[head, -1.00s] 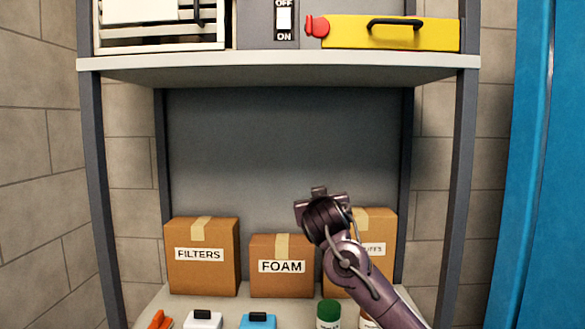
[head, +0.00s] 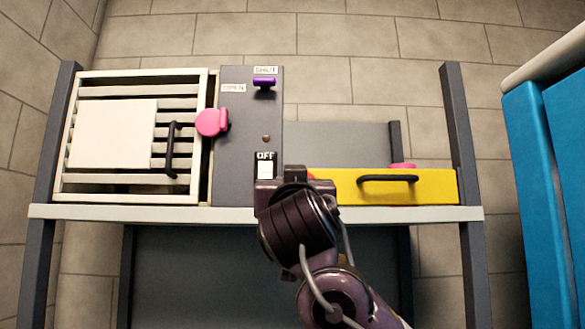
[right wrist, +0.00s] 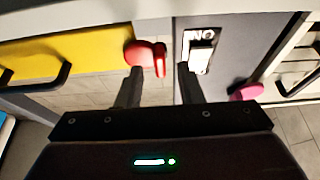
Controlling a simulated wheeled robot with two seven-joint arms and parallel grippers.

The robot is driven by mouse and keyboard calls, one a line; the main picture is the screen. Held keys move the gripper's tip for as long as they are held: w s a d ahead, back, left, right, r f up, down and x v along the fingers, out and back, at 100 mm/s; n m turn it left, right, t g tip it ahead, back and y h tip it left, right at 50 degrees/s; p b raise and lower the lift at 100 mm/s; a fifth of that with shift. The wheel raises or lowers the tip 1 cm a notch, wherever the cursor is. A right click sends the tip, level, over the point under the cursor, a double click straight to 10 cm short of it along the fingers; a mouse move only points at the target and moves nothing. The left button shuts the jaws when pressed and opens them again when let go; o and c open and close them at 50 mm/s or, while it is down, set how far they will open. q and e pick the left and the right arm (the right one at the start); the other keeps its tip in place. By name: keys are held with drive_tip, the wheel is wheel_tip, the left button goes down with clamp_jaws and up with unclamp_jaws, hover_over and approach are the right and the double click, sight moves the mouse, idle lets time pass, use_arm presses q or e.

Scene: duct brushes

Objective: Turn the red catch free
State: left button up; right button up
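The red catch (right wrist: 144,54) sits at the end of the yellow panel (right wrist: 70,58), beside the grey switch housing. In the head view only a sliver of the red catch (head: 311,176) shows past my right gripper (head: 295,178), which hides the rest. In the right wrist view my right gripper (right wrist: 159,70) is open, its two fingers pointing at the catch. The catch's narrow tab appears between the fingertips, and the left-hand finger overlaps its round part. I cannot tell whether they touch. My left gripper is not in view.
A white rocker switch (head: 264,172) is close by on the grey housing (head: 235,165). A purple lever (head: 264,83) is above it. A slatted white frame (head: 135,198) with a pink knob (head: 212,122) stands left. A blue cabinet (head: 545,200) is at the right.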

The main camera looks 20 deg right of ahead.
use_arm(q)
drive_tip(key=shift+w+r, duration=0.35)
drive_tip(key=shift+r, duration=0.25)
use_arm(e)
drive_tip(key=shift+x, duration=0.8)
clamp_jaws()
